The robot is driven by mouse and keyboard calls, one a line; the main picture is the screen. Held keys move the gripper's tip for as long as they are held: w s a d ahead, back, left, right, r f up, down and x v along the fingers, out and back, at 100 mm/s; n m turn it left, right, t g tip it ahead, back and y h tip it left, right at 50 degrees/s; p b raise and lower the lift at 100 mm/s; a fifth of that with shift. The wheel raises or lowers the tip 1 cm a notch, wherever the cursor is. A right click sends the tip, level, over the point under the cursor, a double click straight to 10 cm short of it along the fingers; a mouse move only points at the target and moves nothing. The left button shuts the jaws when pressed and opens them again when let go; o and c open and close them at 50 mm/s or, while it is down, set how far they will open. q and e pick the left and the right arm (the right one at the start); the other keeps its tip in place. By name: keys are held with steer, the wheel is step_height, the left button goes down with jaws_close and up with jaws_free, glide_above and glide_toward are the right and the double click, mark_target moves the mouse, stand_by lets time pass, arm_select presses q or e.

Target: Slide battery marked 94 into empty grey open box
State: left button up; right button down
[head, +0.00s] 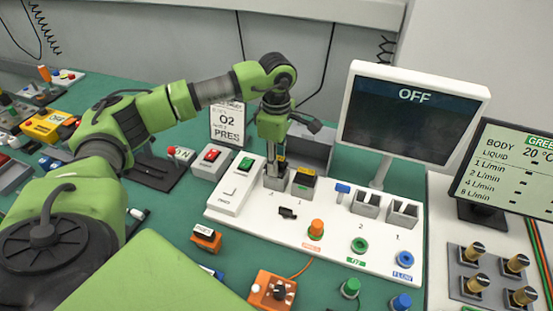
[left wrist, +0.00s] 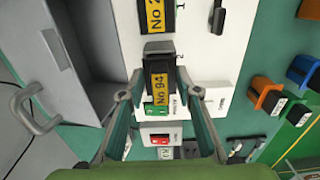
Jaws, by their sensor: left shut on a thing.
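The battery marked 94 (left wrist: 159,85), black with a yellow label, is between the fingertips of my left gripper (left wrist: 154,82), which is shut on it. In the head view my left gripper (head: 275,163) points down over the left grey open box (head: 275,183) on the white panel (head: 255,208). The battery's end meets or overlaps this box in the left wrist view (left wrist: 158,47); how deep it sits I cannot tell. The neighbouring grey box holds a black and yellow battery (head: 305,178), marked No 2 in the left wrist view (left wrist: 155,14). My right gripper is not in view.
Two empty grey boxes (head: 366,204) (head: 402,212) stand further right on the panel, below the OFF screen (head: 410,115). A large grey open case (left wrist: 70,60) with a handle lies beside the gripper. A white switch block (head: 236,186) stands close on the left.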

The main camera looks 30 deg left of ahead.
arm_select(q)
steer(key=shift+f+b, duration=0.6)
steer(key=shift+f, duration=0.15)
steer(key=o, duration=1)
step_height(320, 180, up, 12)
steer(key=shift+r, duration=0.1)
